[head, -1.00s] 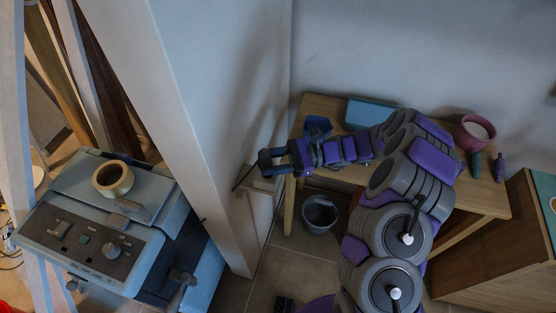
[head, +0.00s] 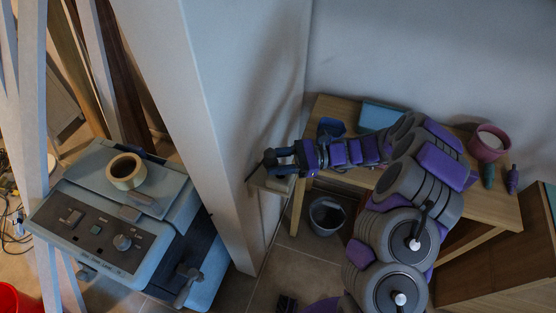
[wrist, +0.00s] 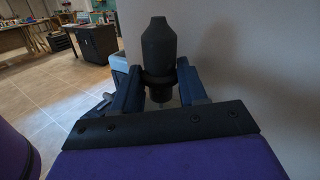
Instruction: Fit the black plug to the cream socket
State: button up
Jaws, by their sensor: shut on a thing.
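My gripper (head: 272,161) reaches left from the arm to the pale wall end. In the wrist view, my gripper (wrist: 158,88) has its two blue fingers closed around the black plug (wrist: 157,48), which stands upright with its narrow end up. In the head view the plug is small and dark between the fingers, and a thin black cord hangs from it. The cream socket (head: 262,182) appears as a small pale box on the wall, just below the fingers. The plug looks apart from it, but the gap is hard to judge. The socket is not visible in the wrist view.
A wooden table (head: 480,205) stands behind my arm with a blue box (head: 382,116) and a pink pot (head: 488,143). A grey bucket (head: 327,215) is on the floor. A blue-grey machine (head: 110,225) bearing a tape roll (head: 125,171) stands left of the wall.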

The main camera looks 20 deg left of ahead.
jog(key=shift+d+r, duration=0.1)
jog(key=shift+d, duration=0.75)
jog(key=shift+w+d, duration=0.1)
jog(key=shift+d, duration=0.8)
jog(key=shift+a+p, duration=0.3)
jog(key=shift+p, duration=0.15)
jog(key=shift+f, duration=0.3)
jog(key=shift+f, duration=0.35)
jog(key=shift+f+b, duration=0.45)
jog(key=shift+f, duration=0.25)
jog(key=shift+r, duration=0.2)
jog(key=shift+r+p, duration=0.65)
jog(key=shift+r, duration=0.25)
